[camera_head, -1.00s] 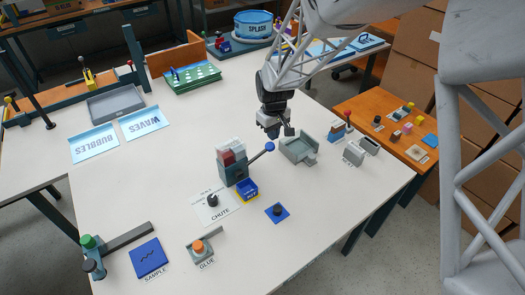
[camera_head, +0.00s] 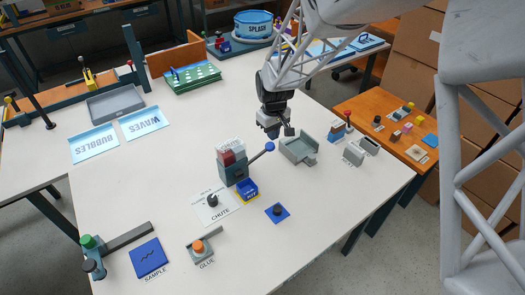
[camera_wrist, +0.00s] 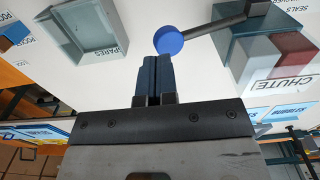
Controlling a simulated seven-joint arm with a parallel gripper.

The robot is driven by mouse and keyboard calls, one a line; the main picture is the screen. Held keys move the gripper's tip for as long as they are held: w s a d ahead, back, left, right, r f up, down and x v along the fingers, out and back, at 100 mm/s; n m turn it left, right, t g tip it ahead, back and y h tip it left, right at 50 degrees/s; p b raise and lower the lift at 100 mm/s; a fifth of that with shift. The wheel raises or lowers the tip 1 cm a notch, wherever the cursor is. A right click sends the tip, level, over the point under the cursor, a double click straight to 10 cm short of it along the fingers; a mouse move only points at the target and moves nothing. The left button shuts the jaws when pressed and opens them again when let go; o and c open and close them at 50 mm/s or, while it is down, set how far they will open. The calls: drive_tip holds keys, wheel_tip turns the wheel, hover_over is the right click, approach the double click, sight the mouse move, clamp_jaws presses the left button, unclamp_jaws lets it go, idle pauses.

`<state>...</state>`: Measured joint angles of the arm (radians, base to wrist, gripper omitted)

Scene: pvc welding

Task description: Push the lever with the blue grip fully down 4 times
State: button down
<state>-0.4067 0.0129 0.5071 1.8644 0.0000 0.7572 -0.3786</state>
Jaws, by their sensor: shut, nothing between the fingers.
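The lever's blue grip (camera_head: 269,146) is a round knob on a dark rod that slants up and right from a grey-green machine (camera_head: 234,172) with a red and grey block on top. The grip also shows in the wrist view (camera_wrist: 169,41), just beyond my fingertips and slightly to their right. My gripper (camera_head: 280,132) is above and a little right of the grip in the head view. In the wrist view its two dark blue fingers (camera_wrist: 153,62) are together and empty. Whether a fingertip touches the grip cannot be told.
A blue box (camera_head: 247,189) stands before the machine. A grey tray (camera_head: 297,149) is close to the right. A CHUTE card with a black knob (camera_head: 212,200) and a blue pad (camera_head: 277,211) lie in front. The white table between them is clear.

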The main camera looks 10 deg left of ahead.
drive_tip(key=shift+f, duration=4.1)
drive_tip(key=shift+r, duration=4.55)
